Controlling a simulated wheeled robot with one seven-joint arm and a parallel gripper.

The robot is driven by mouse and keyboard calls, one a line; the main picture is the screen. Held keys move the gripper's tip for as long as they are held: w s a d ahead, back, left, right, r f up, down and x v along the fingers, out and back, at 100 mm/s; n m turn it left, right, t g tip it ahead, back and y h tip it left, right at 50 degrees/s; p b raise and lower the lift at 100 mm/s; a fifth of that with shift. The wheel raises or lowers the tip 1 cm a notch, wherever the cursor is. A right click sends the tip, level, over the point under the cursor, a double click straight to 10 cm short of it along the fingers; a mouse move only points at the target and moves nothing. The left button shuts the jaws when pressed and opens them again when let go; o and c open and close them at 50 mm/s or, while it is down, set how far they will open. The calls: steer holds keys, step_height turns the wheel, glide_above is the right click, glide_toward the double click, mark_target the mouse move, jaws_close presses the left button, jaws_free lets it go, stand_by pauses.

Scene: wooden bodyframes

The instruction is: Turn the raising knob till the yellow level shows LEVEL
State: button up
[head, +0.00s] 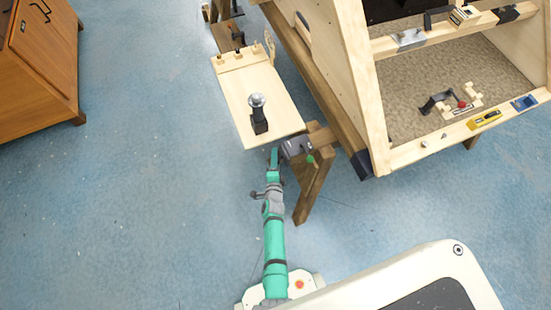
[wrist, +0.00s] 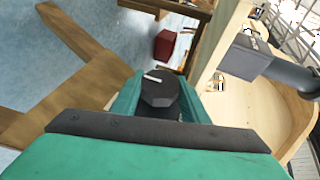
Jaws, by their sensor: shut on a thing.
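In the wrist view a round black knob (wrist: 160,88) with a white pointer mark sits between the teal fingers of my gripper (wrist: 158,104), which is shut on it. The mark points to the upper left. In the head view my gripper (head: 274,157) is at the end of the teal arm, beside a grey fitting (head: 295,146) at the wooden frame's near corner; the knob cannot be made out there. A yellow level (head: 486,119) lies on the front beam of the large frame at right. Its reading is too small to tell.
A pale board (head: 240,90) bears a black tool with a silver top (head: 258,113), just beyond my gripper. Wooden legs (head: 312,190) stand to its right. A blue tool (head: 524,102) lies right of the level. A cabinet (head: 45,60) is far left; the blue floor between is clear.

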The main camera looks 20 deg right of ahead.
steer(key=shift+s+d+f+g, duration=0.35)
steer(key=shift+s+g, duration=0.05)
steer(key=shift+a, duration=0.1)
steer(key=shift+w+a+y, duration=0.2)
steer(key=shift+a+y, duration=0.1)
steer(key=shift+a, duration=0.05)
steer(key=o, duration=1.1)
steer(key=shift+w+r, duration=0.1)
steer(key=shift+r, duration=0.05)
steer(key=shift+r, duration=0.1)
steer(key=v, duration=1)
steer(key=shift+s+a+r, duration=0.15)
steer(key=shift+s+a, duration=0.05)
steer(key=shift+s, duration=0.05)
